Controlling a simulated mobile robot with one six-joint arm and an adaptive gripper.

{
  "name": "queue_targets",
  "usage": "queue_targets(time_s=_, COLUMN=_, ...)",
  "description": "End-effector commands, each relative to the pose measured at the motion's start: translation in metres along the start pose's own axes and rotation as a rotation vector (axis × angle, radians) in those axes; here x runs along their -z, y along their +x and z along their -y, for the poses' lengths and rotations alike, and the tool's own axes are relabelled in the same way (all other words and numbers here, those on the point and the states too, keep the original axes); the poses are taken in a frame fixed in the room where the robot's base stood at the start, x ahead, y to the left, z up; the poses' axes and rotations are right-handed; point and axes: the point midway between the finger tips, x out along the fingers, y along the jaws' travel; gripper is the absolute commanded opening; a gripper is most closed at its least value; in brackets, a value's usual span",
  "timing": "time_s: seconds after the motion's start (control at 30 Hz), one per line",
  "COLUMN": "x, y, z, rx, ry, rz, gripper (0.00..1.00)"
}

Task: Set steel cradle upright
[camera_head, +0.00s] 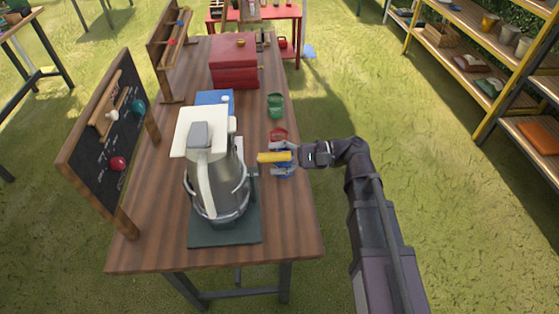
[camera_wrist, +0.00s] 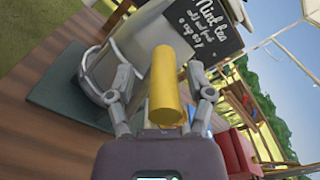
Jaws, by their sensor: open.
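A large steel jug (camera_head: 222,180) with a white top sits in a steel cradle (camera_head: 222,218) on a dark green base plate (camera_head: 225,235) near the front of the table. I cannot tell how far the cradle tilts. A yellow cylindrical grip (camera_head: 270,157) sticks out beside the jug's right side; its link to the cradle is not clear. My gripper (camera_head: 283,158) is to the right of the jug, at the grip. In the wrist view the yellow grip (camera_wrist: 165,88) lies between my open fingers (camera_wrist: 163,95), with visible gaps on both sides.
A blue box (camera_head: 213,98) and red toolbox (camera_head: 234,65) are farther back. A chalkboard (camera_head: 100,135) stands left. Grass lies right.

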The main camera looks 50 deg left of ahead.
Motion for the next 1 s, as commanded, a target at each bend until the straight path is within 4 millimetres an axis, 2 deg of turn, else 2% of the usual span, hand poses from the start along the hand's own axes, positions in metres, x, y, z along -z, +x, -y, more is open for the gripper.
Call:
queue_targets(time_s=0.27, x=0.001, y=-0.005, z=0.001, rx=0.002, ry=0.0, rz=-0.002, gripper=0.68)
queue_targets(time_s=0.47, x=0.001, y=-0.019, z=0.001, rx=0.002, ry=0.0, rz=-0.002, gripper=0.68)
queue_targets(time_s=1.0, x=0.0, y=-0.092, z=0.0, rx=0.002, ry=0.0, rz=-0.002, gripper=0.68)
